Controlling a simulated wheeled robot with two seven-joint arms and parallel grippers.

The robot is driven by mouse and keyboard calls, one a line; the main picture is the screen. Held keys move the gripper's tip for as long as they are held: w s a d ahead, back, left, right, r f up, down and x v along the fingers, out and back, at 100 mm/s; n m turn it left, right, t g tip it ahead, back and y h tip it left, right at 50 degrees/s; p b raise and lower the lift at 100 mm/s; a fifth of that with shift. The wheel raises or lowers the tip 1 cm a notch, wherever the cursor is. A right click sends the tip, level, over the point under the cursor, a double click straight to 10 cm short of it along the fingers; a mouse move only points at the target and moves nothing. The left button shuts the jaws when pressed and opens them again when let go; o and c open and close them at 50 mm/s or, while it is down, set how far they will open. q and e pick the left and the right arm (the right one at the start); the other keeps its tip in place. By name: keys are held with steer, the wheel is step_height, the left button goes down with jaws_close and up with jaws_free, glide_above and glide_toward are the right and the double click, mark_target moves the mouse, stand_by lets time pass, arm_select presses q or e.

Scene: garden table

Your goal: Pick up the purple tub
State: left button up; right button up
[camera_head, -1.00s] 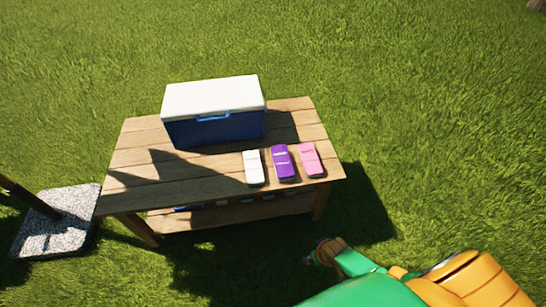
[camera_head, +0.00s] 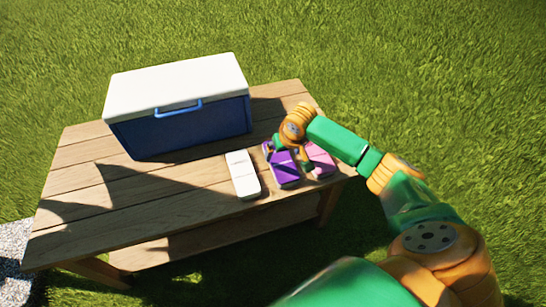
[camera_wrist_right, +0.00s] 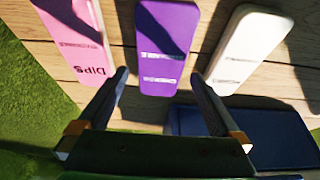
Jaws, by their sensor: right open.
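The purple tub (camera_head: 285,172) lies on the wooden table between a white tub (camera_head: 243,175) and a pink tub (camera_head: 321,160). My right gripper (camera_head: 287,153) is over the purple tub's far end and partly covers it. In the right wrist view the gripper (camera_wrist_right: 160,78) is open, with one finger toward each side of the purple tub (camera_wrist_right: 167,42). Whether the fingers touch it, or how high they are, I cannot tell. The pink tub (camera_wrist_right: 75,40) and white tub (camera_wrist_right: 248,48) flank it there. My left gripper is out of view.
A blue cooler with a white lid (camera_head: 180,85) stands on the table (camera_head: 150,215) behind and left of the tubs. The front left of the table is clear. Grass (camera_head: 450,90) surrounds the table.

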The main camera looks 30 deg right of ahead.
mark_target(281, 159)
steer(key=b+x, duration=0.2)
steer(key=x, duration=0.1)
steer(key=shift+s+a+f, duration=0.1)
steer(key=shift+s+f, duration=0.1)
steer(key=shift+f, duration=0.05)
steer(key=b+x, duration=0.1)
steer(key=x, duration=0.1)
steer(key=shift+w+f, duration=0.2)
steer(key=shift+f, duration=0.1)
steer(key=shift+r, duration=0.1)
steer(key=shift+c, duration=0.4)
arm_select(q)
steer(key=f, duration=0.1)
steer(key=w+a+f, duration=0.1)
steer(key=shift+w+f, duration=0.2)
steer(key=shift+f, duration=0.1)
arm_select(e)
steer(key=c, duration=1.3)
